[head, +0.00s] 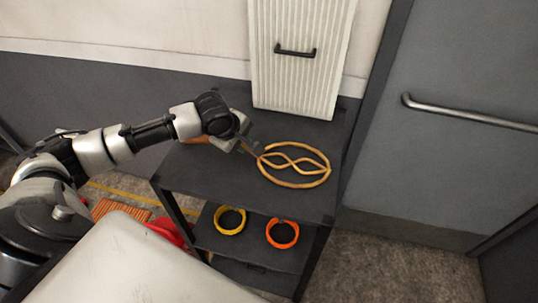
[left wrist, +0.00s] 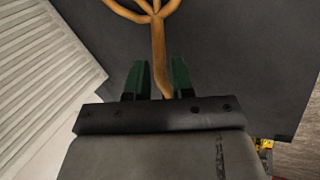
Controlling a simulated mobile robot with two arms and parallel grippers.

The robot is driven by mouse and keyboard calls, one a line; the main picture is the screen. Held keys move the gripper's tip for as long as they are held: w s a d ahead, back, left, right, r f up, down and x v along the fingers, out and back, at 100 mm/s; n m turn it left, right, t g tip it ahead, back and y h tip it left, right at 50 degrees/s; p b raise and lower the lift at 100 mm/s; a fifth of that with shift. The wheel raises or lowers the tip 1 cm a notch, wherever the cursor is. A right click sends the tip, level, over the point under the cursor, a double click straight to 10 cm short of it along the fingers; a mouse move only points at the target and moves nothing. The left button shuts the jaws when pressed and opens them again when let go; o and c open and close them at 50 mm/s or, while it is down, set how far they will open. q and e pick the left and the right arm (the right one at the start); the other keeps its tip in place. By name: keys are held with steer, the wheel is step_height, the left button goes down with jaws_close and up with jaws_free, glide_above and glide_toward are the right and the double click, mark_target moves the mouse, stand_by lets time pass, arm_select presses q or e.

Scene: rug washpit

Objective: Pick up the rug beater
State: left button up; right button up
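The rug beater (head: 326,170) lies on the dark top shelf of a cart, its looped tan head to the right and its handle toward my left gripper. My left gripper (head: 250,148) is low over the shelf at the handle side. In the left wrist view the beater's handle (left wrist: 159,50) runs between the two green fingers of the left gripper (left wrist: 159,75), with a gap showing on each side. The fingers are open around the handle. The handle's end is hidden behind the gripper body. My right gripper is not in view.
A ribbed pale panel with a black handle (head: 296,51) stands at the back of the cart (head: 240,187). A yellow ring (head: 219,231) and an orange ring (head: 270,241) lie on the lower shelf. A grey door with a bar (head: 470,115) is at the right.

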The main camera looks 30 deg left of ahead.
mark_target(248, 147)
arm_select(q)
steer(key=p+x, duration=0.1)
steer(key=x, duration=0.4)
steer(key=shift+w+d+f, duration=0.1)
steer(key=shift+w+f, duration=0.1)
steer(key=shift+f, duration=0.1)
steer(key=shift+r, duration=0.1)
jaws_close()
